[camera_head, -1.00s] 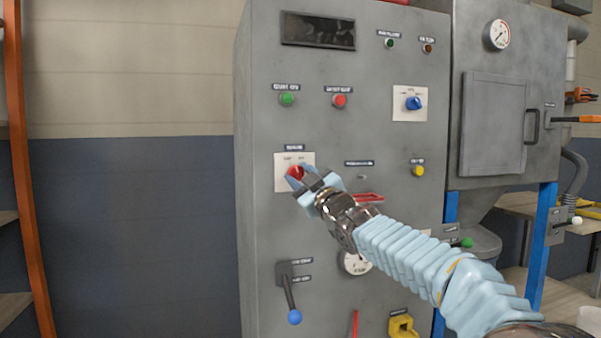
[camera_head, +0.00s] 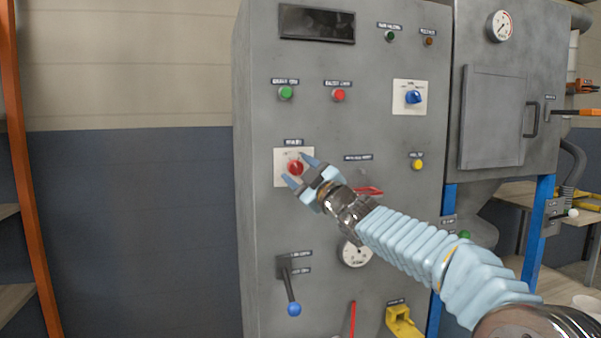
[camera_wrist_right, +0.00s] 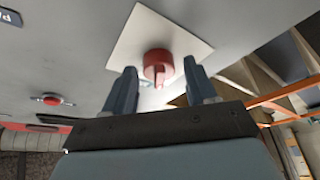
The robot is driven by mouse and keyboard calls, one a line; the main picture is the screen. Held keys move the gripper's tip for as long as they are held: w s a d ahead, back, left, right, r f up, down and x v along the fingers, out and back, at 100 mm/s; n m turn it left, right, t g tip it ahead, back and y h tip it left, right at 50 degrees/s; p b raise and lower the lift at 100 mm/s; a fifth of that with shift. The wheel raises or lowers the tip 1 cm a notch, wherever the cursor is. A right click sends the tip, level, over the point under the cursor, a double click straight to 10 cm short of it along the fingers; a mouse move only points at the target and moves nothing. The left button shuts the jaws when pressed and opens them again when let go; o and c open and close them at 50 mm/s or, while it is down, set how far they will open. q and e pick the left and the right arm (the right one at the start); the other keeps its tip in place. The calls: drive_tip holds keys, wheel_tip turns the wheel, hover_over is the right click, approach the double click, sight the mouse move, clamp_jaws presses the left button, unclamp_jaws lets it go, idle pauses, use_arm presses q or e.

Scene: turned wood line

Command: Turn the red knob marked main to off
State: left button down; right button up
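The red knob (camera_head: 295,168) sits on a white plate (camera_head: 281,180) on the grey cabinet's front, under a small dark label too blurred to read. In the right wrist view the knob (camera_wrist_right: 158,66) is round with a raised grip bar, on its white plate (camera_wrist_right: 190,40). My right gripper (camera_head: 302,171) is open in front of the knob. In the wrist view its two fingertips (camera_wrist_right: 162,84) stand on either side below the knob, apart from each other, with nothing held between them. My left gripper is not in view.
The grey cabinet (camera_head: 350,130) also carries a green button (camera_head: 286,93), a red button (camera_head: 338,95), a blue knob (camera_head: 413,97), a yellow button (camera_head: 417,164) and a blue-ended lever (camera_head: 293,309). A dust-collector-like grey box (camera_head: 500,120) stands at the right.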

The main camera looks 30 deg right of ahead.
drive_tip(key=shift+o, duration=0.3)
drive_tip(key=shift+s, duration=0.1)
drive_tip(key=shift+s+f, duration=0.15)
drive_tip(key=shift+s, duration=0.2)
drive_tip(key=b+v, duration=0.2)
drive_tip(key=v, duration=1.1)
